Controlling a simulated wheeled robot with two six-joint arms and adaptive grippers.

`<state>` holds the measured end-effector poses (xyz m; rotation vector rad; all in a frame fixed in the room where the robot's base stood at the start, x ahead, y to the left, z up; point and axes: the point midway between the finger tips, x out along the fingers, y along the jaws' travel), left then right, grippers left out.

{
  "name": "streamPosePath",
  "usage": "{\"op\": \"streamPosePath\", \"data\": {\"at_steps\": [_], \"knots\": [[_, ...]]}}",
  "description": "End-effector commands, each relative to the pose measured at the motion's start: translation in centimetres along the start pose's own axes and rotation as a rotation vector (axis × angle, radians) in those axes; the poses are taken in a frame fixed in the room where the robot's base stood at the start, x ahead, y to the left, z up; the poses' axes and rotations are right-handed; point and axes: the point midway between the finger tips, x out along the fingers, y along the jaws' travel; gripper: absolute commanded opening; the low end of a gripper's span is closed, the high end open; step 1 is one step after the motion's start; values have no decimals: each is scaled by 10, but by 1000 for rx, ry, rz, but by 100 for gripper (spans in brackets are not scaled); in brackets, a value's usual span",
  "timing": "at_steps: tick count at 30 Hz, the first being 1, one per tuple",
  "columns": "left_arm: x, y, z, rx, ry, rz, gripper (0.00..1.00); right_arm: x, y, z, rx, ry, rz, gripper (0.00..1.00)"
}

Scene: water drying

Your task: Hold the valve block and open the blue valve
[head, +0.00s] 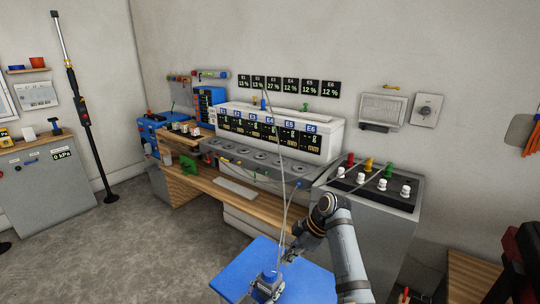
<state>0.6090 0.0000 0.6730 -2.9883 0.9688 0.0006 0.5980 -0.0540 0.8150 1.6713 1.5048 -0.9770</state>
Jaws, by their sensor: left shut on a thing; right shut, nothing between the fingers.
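A blue table top (305,283) is at the bottom middle of the head view. A small grey and blue piece, seemingly the valve block (270,275), stands on its left part, with thin hoses running up from it. My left gripper (262,291) is low at the picture's bottom edge and shut on this piece; its fingers are small and hard to make out. My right gripper (287,257), on the arm bent down from the right, is shut and empty just above and right of the block. I cannot make out the blue valve handle clearly.
A wooden bench (225,192) with a grey instrument console (270,135) stands behind. A grey cabinet (385,200) with white, red, yellow and green knobs stands close to my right arm. Hoses hang across the space above the blue table. Open floor lies to the left.

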Motion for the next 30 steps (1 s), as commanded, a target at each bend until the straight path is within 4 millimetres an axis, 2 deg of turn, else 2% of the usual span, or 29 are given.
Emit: {"op": "streamPosePath", "data": {"at_steps": [4, 5, 10, 19, 22, 26, 30], "knots": [[0, 0, 0, 0, 1, 0, 21, 0, 0, 0, 0, 0, 0, 0], [0, 0, 0, 0, 1, 0, 57, 0, 0, 0, 0, 0, 0, 0], [0, 0, 0, 0, 1, 0, 80, 0, 0, 0, 0, 0, 0, 0], [0, 0, 0, 0, 0, 0, 82, 0, 0, 0, 0, -1, 0, 0], [-6, 0, 1, 0, -1, -1, 82, 0, 0, 0, 0, -1, 0, 0], [-30, 0, 2, 1, -2, -1, 82, 0, 0, 0, 0, -1, 0, 0], [-66, 0, 1, 2, -3, 0, 82, 0, 0, 0, 0, -1, 0, 0]]}}
